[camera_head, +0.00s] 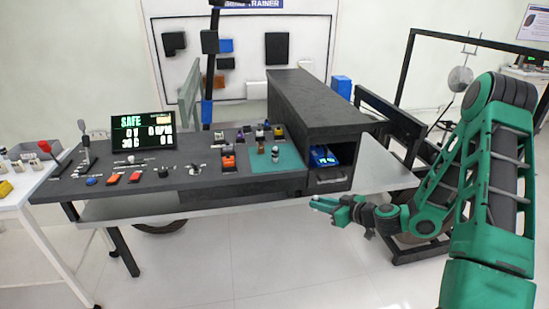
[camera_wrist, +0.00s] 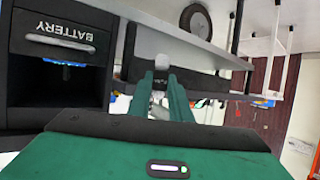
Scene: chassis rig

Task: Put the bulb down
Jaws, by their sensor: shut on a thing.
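My gripper (camera_head: 324,204) is out in front of the bench, over the floor and below the open battery compartment. In the wrist view its two green fingers (camera_wrist: 162,82) are close together, shut on a small pale thing, which I take as the bulb (camera_wrist: 161,62). The bulb is small here and its shape is hard to make out. In the head view it is too small to tell apart from the fingertips. A teal mat (camera_head: 287,165) lies on the bench, up and left of my gripper, with small upright items on it.
The dark bench (camera_head: 120,185) carries switches, buttons and a lit screen (camera_head: 143,130). A dark box (camera_head: 315,100) stands on its right, above a compartment holding a blue item (camera_head: 322,156). The battery label (camera_wrist: 66,36) shows in the wrist view. Floor in front is clear.

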